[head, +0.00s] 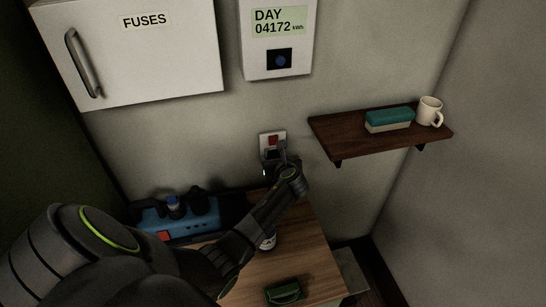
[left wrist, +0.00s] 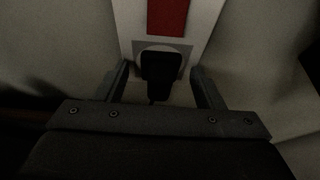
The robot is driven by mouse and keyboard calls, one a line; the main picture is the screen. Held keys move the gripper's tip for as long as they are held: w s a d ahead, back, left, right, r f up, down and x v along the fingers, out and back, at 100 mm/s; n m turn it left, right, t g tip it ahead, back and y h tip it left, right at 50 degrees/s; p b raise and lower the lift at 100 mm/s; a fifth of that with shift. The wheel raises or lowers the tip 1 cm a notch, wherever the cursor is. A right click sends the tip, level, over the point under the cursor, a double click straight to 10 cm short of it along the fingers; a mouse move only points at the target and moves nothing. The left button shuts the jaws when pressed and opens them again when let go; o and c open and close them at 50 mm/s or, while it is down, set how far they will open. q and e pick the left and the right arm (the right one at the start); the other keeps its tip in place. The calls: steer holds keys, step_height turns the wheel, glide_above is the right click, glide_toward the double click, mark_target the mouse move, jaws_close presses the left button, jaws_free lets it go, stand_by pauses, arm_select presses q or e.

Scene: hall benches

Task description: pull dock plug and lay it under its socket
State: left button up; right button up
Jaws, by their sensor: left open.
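The wall socket (head: 272,140) is a pale plate with a red patch, on the wall below the meter. The dark dock plug (left wrist: 161,72) sits against the lower part of the socket plate (left wrist: 197,12) in the left wrist view. My left gripper (left wrist: 160,82) is open, with one finger on each side of the plug and visible gaps between. In the head view my left gripper (head: 275,165) is in front of the socket and hides part of the plug. My right gripper is not in view.
A wooden bench (head: 306,253) below holds a blue power box (head: 178,222), a partly hidden can (head: 268,242) and a green object (head: 284,292). A wall shelf (head: 350,136) at right holds a sponge (head: 389,120) and a mug (head: 429,111). A fuse cabinet (head: 150,60) hangs upper left.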

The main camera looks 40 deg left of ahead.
arm_select(q)
steer(key=c, duration=1.3)
steer(key=shift+s+d+p, duration=1.6)
steer(key=shift+s+d, duration=0.4)
steer(key=shift+d, duration=0.3)
steer(key=shift+c, duration=0.2)
